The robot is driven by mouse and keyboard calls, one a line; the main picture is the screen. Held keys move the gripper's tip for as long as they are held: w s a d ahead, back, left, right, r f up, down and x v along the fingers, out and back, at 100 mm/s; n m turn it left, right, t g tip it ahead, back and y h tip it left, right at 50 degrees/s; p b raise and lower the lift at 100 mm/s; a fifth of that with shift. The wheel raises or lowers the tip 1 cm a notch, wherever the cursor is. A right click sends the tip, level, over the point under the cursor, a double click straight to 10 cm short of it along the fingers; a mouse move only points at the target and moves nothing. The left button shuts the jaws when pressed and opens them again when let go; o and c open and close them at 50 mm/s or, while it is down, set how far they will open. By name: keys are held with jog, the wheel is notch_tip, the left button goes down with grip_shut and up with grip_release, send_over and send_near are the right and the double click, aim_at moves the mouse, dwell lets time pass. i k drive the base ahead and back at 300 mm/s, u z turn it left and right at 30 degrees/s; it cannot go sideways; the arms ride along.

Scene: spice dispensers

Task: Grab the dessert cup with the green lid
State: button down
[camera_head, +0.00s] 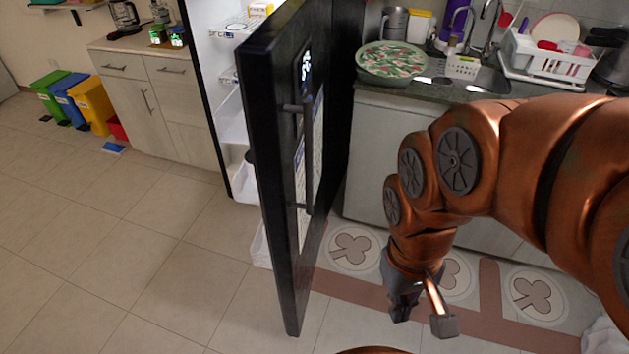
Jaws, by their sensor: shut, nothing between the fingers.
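I cannot make out a dessert cup with a green lid for certain. Two small containers with green on them, one on the left (157,37) and one on the right (177,38), stand on the far left counter, too small to identify. The fridge (232,130) is open, and its black door (275,180) hides part of the inside. A little of its white shelves shows, with a small yellow item (261,8) near the top. My gripper (402,308) is shut and empty, pointing down above the floor, right of the door and well apart from the containers.
The kitchen counter (395,90) at the back right holds a large patterned round container (391,62), a sink and a white dish rack (548,60). Colored bins (70,98) stand by the left wall. The tiled floor (130,250) at left is clear.

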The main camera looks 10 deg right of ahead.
aim_at(160, 29)
jog(key=k, duration=1)
jog(key=u, duration=1.3)
jog(key=i, duration=3.9)
jog(key=z, duration=2.35)
